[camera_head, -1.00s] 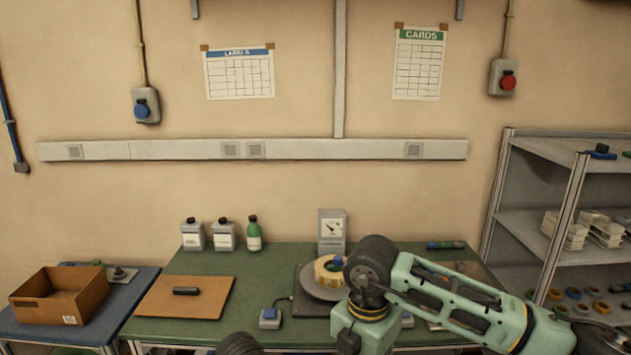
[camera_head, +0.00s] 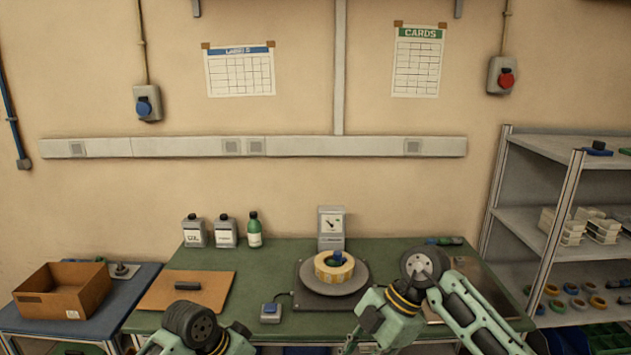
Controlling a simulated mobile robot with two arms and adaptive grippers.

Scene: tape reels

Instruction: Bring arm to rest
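My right arm comes in from the lower right over the front right of the green table (camera_head: 270,262). Its gripper is below the picture's edge. My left arm shows only at the bottom, left of centre, and its gripper is also out of the picture. A tape reel (camera_head: 334,266), pale yellow with a blue hub piece, lies flat on a round grey plate (camera_head: 358,281) on a dark base. Neither arm touches the reel in this view.
A cardboard box (camera_head: 66,290) stands on the blue side table at left. A brown board (camera_head: 160,292) bears a dark bar. Bottles (camera_head: 224,232) and a dial gauge (camera_head: 331,228) stand at the back. A grey shelf (camera_head: 536,222) holds small parts at right.

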